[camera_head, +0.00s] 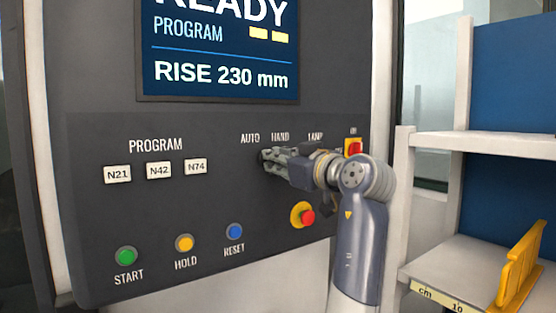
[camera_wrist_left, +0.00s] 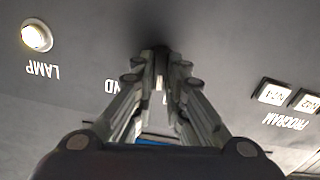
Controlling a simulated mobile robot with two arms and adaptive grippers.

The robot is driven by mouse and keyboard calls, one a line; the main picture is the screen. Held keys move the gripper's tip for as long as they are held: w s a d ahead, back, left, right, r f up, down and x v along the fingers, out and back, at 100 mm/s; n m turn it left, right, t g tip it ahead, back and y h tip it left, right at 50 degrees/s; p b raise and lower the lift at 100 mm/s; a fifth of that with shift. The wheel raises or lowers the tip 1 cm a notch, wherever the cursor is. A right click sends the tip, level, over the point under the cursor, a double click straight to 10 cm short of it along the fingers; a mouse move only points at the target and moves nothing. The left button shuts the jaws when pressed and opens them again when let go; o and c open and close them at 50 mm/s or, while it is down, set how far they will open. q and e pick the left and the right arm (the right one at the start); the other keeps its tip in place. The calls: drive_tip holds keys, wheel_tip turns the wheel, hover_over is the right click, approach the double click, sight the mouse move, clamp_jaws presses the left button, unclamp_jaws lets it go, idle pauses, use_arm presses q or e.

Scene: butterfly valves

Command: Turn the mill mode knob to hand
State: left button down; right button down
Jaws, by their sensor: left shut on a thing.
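The mill mode knob sits on the dark control panel (camera_head: 90,215) under the AUTO and HAND labels (camera_head: 266,138). It is almost wholly hidden by the fingers of my left gripper (camera_head: 268,158). In the wrist view the fingertips of my left gripper (camera_wrist_left: 161,54) come together at the panel face, closed on the knob. That view is upside down, and the fingers cover part of the HAND label (camera_wrist_left: 109,86). I cannot tell which way the knob points. My right gripper is in neither view.
A red and yellow switch (camera_head: 354,146) is close above my wrist, and a red stop button (camera_head: 306,217) is below it. Green (camera_head: 125,256), yellow (camera_head: 184,243) and blue (camera_head: 234,232) buttons are lower left. A white shelf (camera_head: 480,252) with a yellow bracket (camera_head: 520,268) stands right.

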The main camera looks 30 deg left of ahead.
use_arm(q)
drive_tip(key=shift+w+r+m+p, duration=0.15)
drive_tip(key=shift+m+p, duration=0.25)
drive_tip(key=shift+m, duration=1.55)
drive_tip(key=shift+s+r+m+p, duration=0.1)
drive_tip(key=shift+m+p, duration=0.25)
drive_tip(key=shift+m, duration=1.6)
drive_tip(key=c, duration=1.8)
unclamp_jaws()
drive_tip(key=shift+o, duration=1)
drive_tip(key=shift+w+f, duration=0.1)
drive_tip(key=shift+a+f, duration=0.1)
drive_tip(key=shift+a, duration=0.05)
